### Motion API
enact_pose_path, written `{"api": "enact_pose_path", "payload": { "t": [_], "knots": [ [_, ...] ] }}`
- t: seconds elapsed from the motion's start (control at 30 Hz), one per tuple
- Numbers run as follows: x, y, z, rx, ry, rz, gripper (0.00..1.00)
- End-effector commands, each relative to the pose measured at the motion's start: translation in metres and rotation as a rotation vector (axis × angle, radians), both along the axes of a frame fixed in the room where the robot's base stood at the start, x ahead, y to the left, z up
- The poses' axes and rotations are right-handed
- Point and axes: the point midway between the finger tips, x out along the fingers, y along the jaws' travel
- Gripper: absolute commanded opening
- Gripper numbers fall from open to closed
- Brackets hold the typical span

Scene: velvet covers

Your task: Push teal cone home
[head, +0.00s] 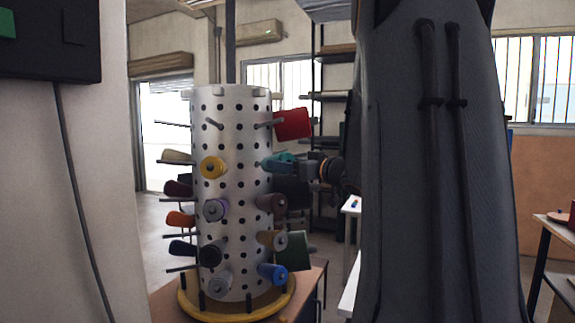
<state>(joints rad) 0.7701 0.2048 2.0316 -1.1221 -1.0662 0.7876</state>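The teal cone (281,161) is at the upper right side of a white perforated drum (230,130), with a thin peg end showing at its left. My gripper (304,165) comes in from the right at the cone's height, right at its right end. The fingers are small and dark here. I cannot tell whether they are open or shut, or whether they grip the cone or only touch it. My large grey arm link hides what lies behind it to the right.
Several other coloured cones and bare pegs stick out around the drum. The drum stands on a yellow round base (240,310) on a wooden table.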

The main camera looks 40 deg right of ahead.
Motion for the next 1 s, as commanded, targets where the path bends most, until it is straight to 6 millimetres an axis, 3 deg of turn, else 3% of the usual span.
{"api": "enact_pose_path", "payload": {
  "t": [1.0],
  "knots": [
    [0.035,0.005,-0.006,0.0,0.0,0.0,0.29]
  ]
}}
